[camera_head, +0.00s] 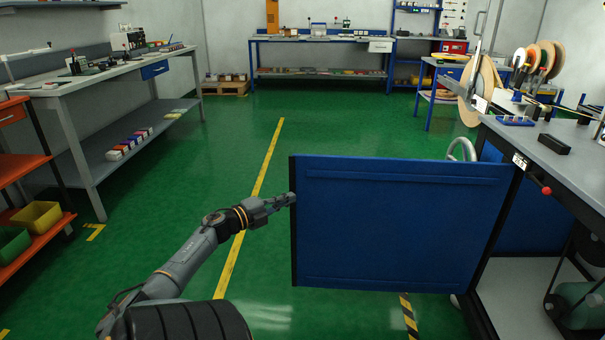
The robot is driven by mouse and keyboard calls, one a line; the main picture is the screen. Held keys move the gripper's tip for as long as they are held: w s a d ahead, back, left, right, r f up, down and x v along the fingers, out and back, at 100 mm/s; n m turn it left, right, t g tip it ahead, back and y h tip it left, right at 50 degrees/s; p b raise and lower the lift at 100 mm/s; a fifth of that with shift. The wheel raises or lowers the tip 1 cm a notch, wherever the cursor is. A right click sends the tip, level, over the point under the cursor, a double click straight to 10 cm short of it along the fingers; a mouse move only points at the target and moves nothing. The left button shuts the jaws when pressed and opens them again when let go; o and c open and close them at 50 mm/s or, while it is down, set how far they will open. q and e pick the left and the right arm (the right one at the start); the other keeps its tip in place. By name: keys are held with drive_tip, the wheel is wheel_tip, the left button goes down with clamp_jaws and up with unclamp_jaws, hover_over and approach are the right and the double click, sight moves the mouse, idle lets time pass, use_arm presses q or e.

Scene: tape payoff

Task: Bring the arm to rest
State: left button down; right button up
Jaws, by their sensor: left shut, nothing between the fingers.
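My left gripper (283,201) is shut and empty at the end of my left arm (190,256), which reaches in from the lower left. Its fingertips are at the left edge of a blue panel door (400,225) that stands swung out from the grey-topped machine bench on the right. I cannot tell whether the fingertips touch the door edge. My right gripper is not in view.
The machine bench (560,165) with large tape reels (480,90) stands on the right. A long workbench (100,80) and an orange shelf (20,165) are on the left. Another bench (320,40) is at the back. Green floor (230,140) is clear in the middle.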

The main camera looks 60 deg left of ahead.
use_arm(q)
drive_tip(key=shift+s+a, duration=0.3)
drive_tip(key=shift+s, duration=0.45)
